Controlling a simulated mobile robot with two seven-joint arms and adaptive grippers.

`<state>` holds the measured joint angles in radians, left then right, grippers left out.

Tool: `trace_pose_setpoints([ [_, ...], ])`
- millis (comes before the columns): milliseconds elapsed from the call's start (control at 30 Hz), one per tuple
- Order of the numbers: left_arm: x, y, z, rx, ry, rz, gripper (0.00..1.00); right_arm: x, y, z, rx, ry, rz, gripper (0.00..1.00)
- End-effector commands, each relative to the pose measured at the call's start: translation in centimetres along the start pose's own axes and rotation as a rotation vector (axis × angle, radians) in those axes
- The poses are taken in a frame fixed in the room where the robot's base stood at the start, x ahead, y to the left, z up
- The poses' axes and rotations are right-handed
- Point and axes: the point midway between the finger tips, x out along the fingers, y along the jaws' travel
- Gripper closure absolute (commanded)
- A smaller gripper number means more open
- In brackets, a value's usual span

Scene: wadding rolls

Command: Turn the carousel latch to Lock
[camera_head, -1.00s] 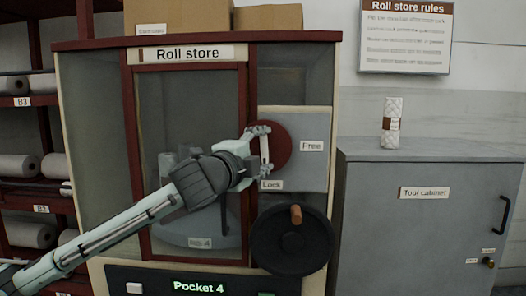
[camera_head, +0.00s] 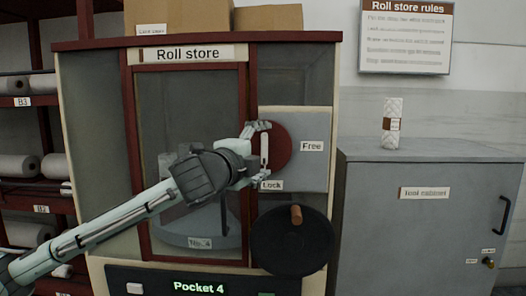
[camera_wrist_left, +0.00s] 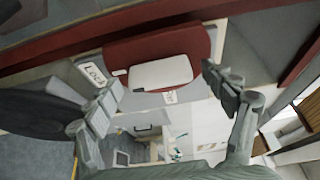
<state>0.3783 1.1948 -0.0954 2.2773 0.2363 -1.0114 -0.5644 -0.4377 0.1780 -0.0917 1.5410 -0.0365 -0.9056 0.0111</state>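The carousel latch is a red disc (camera_head: 281,147) with a pale bar handle (camera_head: 264,150) on a grey panel of the roll store. The handle stands nearly upright, with the "Free" label (camera_head: 312,146) to its right and the "Lock" label (camera_head: 271,185) just below. My left gripper (camera_head: 265,148) is at the disc, with one finger by each end of the handle. In the left wrist view the fingers (camera_wrist_left: 163,85) are spread, with the handle (camera_wrist_left: 160,73) between their tips and small gaps visible. The right gripper is not in view.
A black handwheel (camera_head: 290,245) with a brown knob sits just below the latch. A display (camera_head: 198,287) reads "Pocket 4". A grey tool cabinet (camera_head: 425,235) with a wrapped roll (camera_head: 391,123) on top stands at right. Shelves with rolls (camera_head: 18,166) are at left.

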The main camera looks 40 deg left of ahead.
Motion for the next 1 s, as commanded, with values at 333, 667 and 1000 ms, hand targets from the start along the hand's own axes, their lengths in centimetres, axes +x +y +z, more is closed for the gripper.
trace_pose_setpoints([
  [333,-0.6,0.1,0.0,-0.001,0.000,0.001,0.17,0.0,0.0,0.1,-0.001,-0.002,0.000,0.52],
  [667,-4.2,0.2,0.0,-0.001,0.000,0.004,0.17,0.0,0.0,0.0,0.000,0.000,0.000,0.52],
  [1000,-7.2,0.0,0.0,-0.002,0.001,0.000,0.17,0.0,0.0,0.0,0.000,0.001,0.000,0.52],
])
